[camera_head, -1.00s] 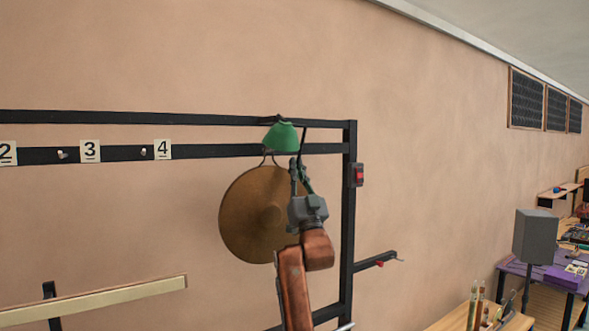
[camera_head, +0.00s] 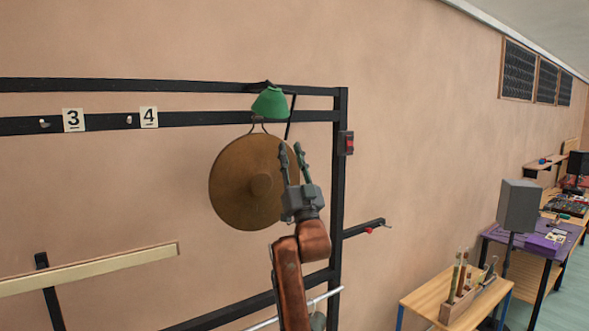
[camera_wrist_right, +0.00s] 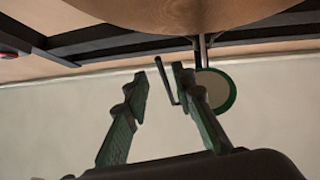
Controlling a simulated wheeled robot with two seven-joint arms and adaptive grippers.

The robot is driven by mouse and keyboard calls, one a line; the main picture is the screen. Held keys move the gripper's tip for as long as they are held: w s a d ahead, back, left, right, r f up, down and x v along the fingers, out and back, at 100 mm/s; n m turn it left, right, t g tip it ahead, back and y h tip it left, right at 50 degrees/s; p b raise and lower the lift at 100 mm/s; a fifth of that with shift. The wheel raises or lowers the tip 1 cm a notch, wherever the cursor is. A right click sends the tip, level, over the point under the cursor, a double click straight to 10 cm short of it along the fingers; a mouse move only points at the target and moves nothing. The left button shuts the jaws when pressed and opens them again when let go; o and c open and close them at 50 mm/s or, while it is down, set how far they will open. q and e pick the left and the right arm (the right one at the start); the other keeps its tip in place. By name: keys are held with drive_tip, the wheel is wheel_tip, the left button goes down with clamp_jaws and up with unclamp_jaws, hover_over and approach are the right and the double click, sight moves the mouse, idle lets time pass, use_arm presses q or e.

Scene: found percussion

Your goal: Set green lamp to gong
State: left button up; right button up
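The green lamp (camera_head: 270,103) hangs at the upper rail, its shade above the gong's top edge. A thin dark rod (camera_head: 290,118) slants down beside the shade. The round bronze gong (camera_head: 238,190) hangs below on cords. My right gripper (camera_head: 292,150) is open and empty, in front of the gong's right edge and below the lamp. In the right wrist view the lamp's pale underside with green rim (camera_wrist_right: 216,91) shows behind one finger of the right gripper (camera_wrist_right: 168,66), and the rod appears between the fingertips. Whether they touch it cannot be told. My left gripper is not in view.
The black frame's right post (camera_head: 339,200) carries a switch box with a red rocker (camera_head: 346,143). A short black arm (camera_head: 365,228) sticks out right of the post. A wooden table (camera_head: 425,297) with a rack of sticks stands at lower right.

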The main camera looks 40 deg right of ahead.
drive_tip(key=v, duration=0.5)
drive_tip(key=shift+s+f, duration=0.25)
drive_tip(key=shift+s, duration=0.05)
